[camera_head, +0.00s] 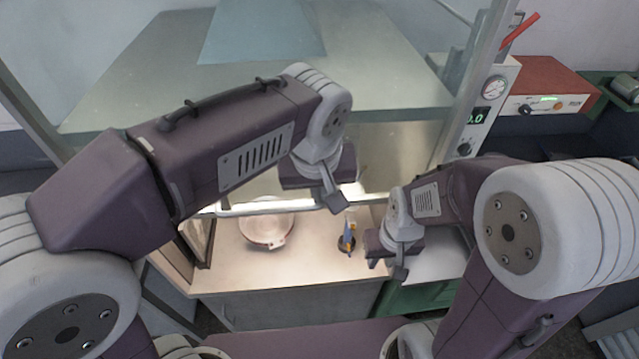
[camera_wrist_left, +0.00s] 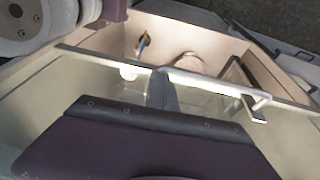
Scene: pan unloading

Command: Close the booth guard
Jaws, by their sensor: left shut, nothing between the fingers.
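The booth guard is a clear pane with a pale bar (camera_head: 245,208) along its lower edge. It stands partly raised, with an open gap between the bar and the booth floor. The bar also crosses the left wrist view (camera_wrist_left: 215,82). My left gripper (camera_head: 336,201) is shut and empty, at the bar near the right part of the guard. In the left wrist view its finger (camera_wrist_left: 161,90) overlaps the bar; I cannot tell whether it touches. My right gripper (camera_head: 388,262) is at the booth's right side, lower than the bar; its finger gap is not clear.
Inside the booth are a round pale pan (camera_head: 267,240) and a blue and yellow tool in a dark holder (camera_head: 347,243). A gauge panel (camera_head: 490,100) and a red box (camera_head: 550,88) stand to the right. The booth floor's front is clear.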

